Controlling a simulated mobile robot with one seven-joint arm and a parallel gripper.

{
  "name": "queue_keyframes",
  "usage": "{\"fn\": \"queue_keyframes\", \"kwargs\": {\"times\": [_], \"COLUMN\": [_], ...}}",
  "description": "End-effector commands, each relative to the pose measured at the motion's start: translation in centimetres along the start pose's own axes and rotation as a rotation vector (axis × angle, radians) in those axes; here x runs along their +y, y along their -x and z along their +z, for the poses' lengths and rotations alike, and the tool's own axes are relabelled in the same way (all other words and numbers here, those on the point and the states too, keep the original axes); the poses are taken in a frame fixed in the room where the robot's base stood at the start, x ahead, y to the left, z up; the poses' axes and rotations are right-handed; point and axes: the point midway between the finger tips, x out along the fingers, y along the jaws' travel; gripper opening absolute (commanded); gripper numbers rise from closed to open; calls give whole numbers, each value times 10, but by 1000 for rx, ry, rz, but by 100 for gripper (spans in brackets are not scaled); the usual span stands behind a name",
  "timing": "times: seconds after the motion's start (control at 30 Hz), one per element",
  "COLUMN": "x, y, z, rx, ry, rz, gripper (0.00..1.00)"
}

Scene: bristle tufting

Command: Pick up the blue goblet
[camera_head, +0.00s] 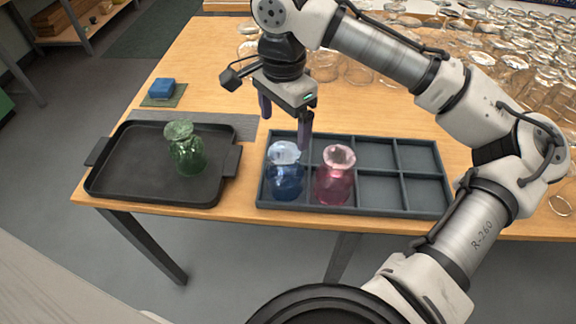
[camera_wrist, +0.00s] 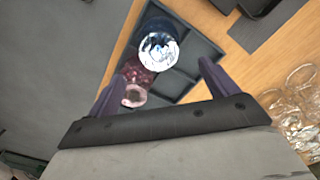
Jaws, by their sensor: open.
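The blue goblet (camera_head: 286,178) stands upright in the left part of the grey compartment tray (camera_head: 403,212), in a front compartment. In the wrist view the blue goblet (camera_wrist: 158,45) shows from above, beyond my fingertips. My gripper (camera_head: 285,122) is open and empty, above and behind the blue goblet in the head view. My gripper's two fingers (camera_wrist: 160,80) are spread wide in the wrist view. A pink goblet (camera_head: 334,180) stands in the compartment to the right of the blue one. It also shows in the wrist view (camera_wrist: 136,85), nearer the left finger.
A green goblet (camera_head: 186,152) stands on a black handled tray (camera_head: 120,165) to the left. A blue block (camera_head: 162,88) lies on a green mat (camera_head: 150,101) behind it. Many clear glasses (camera_head: 480,60) crowd the table's back right. The tray's right compartments are empty.

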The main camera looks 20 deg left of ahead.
Motion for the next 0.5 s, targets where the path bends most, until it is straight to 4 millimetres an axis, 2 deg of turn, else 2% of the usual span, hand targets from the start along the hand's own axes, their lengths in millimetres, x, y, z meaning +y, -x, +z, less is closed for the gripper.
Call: {"fn": "queue_keyframes", "kwargs": {"times": [0.1,0.2,0.5], "x": [1,1,2], "y": [-23,-36,-62], "z": [0,0,1], "rx": [-2,-1,-1], "ry": [1,1,1], "rz": [2,1,1], "gripper": [86,86,86]}}
